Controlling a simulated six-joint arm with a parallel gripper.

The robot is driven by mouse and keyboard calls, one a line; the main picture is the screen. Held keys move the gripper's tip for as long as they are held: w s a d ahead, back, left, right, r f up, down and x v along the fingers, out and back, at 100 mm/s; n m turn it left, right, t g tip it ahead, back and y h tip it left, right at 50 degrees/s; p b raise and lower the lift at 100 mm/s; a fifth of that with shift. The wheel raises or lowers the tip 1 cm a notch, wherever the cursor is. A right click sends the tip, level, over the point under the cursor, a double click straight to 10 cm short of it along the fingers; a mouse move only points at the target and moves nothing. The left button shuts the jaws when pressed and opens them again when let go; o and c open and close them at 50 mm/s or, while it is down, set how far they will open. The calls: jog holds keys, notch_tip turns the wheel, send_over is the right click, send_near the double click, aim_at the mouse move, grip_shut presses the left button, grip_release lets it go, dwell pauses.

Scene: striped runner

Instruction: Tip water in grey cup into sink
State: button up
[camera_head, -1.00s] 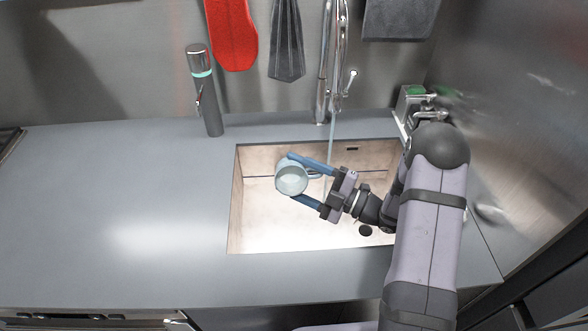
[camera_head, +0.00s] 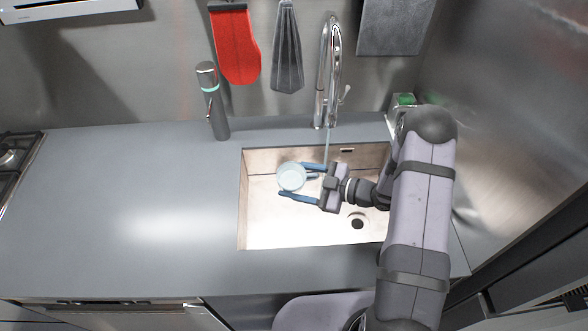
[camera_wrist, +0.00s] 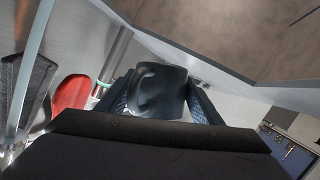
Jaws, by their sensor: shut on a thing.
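The grey cup (camera_head: 291,177) is over the left part of the sink (camera_head: 262,225) in the head view. A pale bluish round surface fills its mouth, and I cannot tell how full it is. My gripper (camera_head: 293,181) comes from the right with blue fingers on both sides of the cup and is shut on it. The cup's handle points toward the gripper's palm. In the wrist view, the cup (camera_wrist: 158,92) looks dark between the two fingers (camera_wrist: 160,103), with its handle toward the camera.
A chrome tap (camera_head: 333,75) stands behind the sink, with a thin stream below its spout passing behind the gripper. A dark drain (camera_head: 357,221) shows at the sink's right. A grey bottle (camera_head: 213,102) stands back left. The left counter (camera_head: 130,200) is clear.

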jog(key=m+g+p, duration=0.1)
jog(key=s+m+g+p, duration=0.1)
jog(key=p, duration=0.1)
jog(key=shift+f+m+h, duration=0.1)
jog(key=shift+m+h, duration=0.2)
jog(key=shift+h, duration=0.1)
dwell(0.5)
